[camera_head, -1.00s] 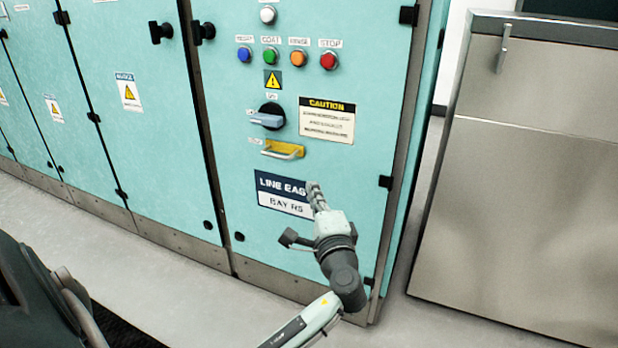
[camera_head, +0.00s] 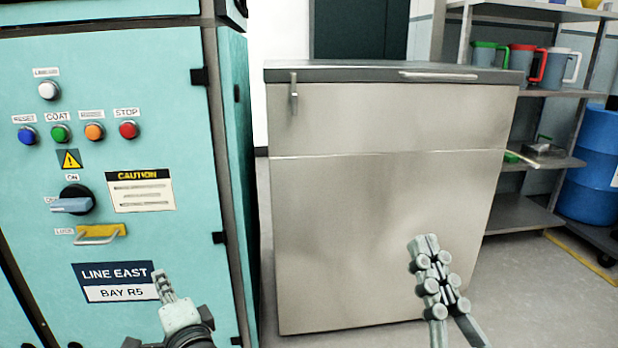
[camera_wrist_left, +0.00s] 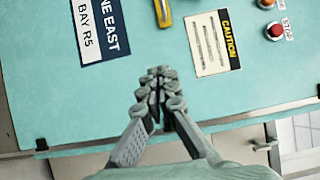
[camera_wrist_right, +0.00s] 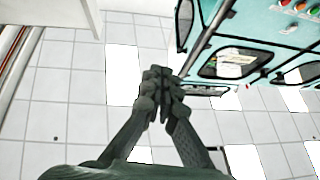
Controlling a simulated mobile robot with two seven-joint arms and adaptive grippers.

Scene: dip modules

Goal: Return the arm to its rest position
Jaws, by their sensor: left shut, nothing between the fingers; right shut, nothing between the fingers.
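My left gripper (camera_head: 160,279) is shut and empty, in front of the teal control cabinet (camera_head: 160,235) beside the LINE EAST BAY R5 sign (camera_head: 115,283). In the left wrist view its closed fingers (camera_wrist_left: 159,76) show against the same cabinet door, and I cannot tell how far off the door is. My right gripper (camera_head: 424,243) is shut and empty, pointing up in front of the steel cabinet (camera_head: 370,210). In the right wrist view its closed fingers (camera_wrist_right: 160,75) point up toward the tiled ceiling (camera_wrist_right: 65,100).
The cabinet door carries several push buttons (camera_head: 60,134), a rotary switch (camera_head: 72,200) and a yellow lock handle (camera_head: 100,234). A shelf rack (camera_head: 520,213) with jugs and a blue drum (camera_head: 590,160) stand at the right. Bare floor (camera_head: 535,290) lies at the lower right.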

